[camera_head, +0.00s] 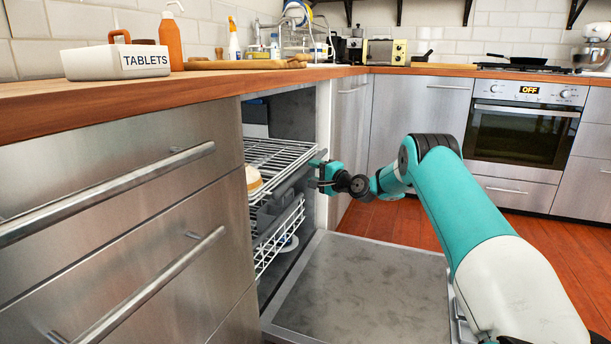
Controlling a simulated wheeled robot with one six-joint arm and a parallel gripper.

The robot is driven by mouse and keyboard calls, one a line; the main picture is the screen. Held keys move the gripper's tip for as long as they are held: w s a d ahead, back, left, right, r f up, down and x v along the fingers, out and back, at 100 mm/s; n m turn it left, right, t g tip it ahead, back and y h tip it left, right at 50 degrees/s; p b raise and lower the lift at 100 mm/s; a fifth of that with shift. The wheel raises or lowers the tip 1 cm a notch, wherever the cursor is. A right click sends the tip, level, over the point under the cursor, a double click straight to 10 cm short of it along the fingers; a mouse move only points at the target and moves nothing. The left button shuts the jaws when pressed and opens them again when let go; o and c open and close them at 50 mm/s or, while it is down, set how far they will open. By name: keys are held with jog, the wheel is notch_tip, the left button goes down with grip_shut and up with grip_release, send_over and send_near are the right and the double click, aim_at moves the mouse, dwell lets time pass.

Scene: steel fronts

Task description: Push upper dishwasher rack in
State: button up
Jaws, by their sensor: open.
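The upper dishwasher rack (277,157) is a white wire rack that sticks partly out of the open dishwasher on the left. A pale rounded dish (254,179) shows at its near side. My gripper (318,174) is open at the rack's front right edge, close to its grey front strip. I cannot tell whether the fingers touch it. The lower rack (281,237) is below, also partly out, with a plate-like item in it. The dishwasher door (358,290) is folded down flat. The rack's inner part is hidden by the cabinet.
Steel drawers with long bar handles (130,186) stand at the near left. A wooden counter (180,88) runs above, bearing a tablets box (115,61) and bottles. An oven (522,132) stands at the back right. Open wooden floor (400,220) lies beyond the door.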

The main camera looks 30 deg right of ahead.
aim_at(308, 169)
jog(key=shift+b+x, duration=0.5)
jog(key=shift+x, duration=1.6)
